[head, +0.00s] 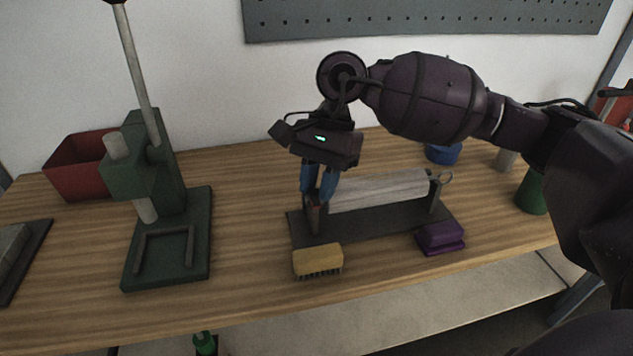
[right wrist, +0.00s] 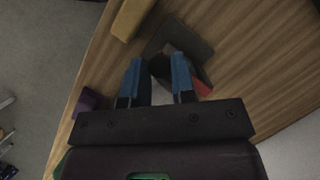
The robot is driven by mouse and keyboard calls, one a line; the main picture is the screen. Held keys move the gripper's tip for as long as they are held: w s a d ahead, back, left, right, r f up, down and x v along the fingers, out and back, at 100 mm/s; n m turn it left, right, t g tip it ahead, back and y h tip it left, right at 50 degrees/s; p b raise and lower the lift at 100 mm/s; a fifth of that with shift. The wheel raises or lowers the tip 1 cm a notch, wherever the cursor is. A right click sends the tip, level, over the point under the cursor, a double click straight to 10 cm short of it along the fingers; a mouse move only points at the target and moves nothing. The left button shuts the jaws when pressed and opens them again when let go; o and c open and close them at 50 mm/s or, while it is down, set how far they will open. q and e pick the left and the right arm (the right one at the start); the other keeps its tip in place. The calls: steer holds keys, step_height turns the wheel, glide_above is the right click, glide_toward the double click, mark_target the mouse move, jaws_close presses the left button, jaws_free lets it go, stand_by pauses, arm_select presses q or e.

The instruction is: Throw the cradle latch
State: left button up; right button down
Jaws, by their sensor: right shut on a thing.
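The cradle (head: 375,223) is a dark flat base with an upright post at each end, standing in the middle of the bench. A long pale grey roller (head: 385,190) lies across it. My right gripper (head: 315,198) points down at the cradle's left end, its blue fingers shut on a small part there, apparently the latch. The fingers hide most of that part. A reddish piece (head: 313,209) shows just below them. In the right wrist view a red piece (right wrist: 202,88) shows beside one finger, over the dark base (right wrist: 195,42). My left gripper is not in view.
A yellow brush (head: 318,261) and a purple block (head: 440,237) lie in front of the cradle. A green press (head: 165,240) and a red bin (head: 78,167) stand left. A blue round thing (head: 444,154) and a green cone (head: 532,193) stand right.

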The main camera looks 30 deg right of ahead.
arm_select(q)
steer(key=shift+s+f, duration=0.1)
arm_select(e)
steer(key=c, duration=1.1)
jaws_free()
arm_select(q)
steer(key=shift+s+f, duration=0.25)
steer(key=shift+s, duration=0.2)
arm_select(e)
steer(key=shift+o, duration=0.8)
arm_select(q)
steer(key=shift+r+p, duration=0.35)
steer(key=shift+p, duration=0.05)
arm_select(e)
steer(key=v, duration=1.1)
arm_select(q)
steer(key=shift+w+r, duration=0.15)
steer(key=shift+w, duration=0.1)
arm_select(e)
steer(key=shift+f, duration=0.1)
